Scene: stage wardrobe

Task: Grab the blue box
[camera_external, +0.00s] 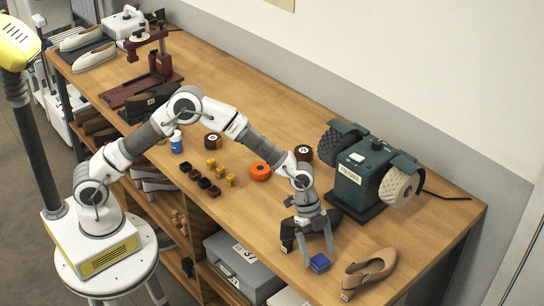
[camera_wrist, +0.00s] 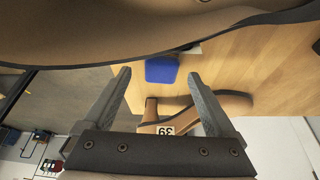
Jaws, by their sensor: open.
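The small blue box (camera_external: 320,263) lies on the wooden workbench near its front edge, at the lower right of the external view. My gripper (camera_external: 319,256) points down at it with its two fingers apart, one on either side of the box in the picture. In the wrist view the blue box (camera_wrist: 162,69) shows in the gap between the open fingertips (camera_wrist: 159,75), seemingly just beyond them. Nothing is held. Whether a finger touches the box I cannot tell.
A tan heeled shoe (camera_external: 368,272) stands close right of the box; its label reads 39 in the wrist view. A dark shoe (camera_external: 290,235) is close behind the gripper. A green polisher (camera_external: 362,172) stands farther back. An orange roll (camera_external: 260,171) and several small blocks lie left.

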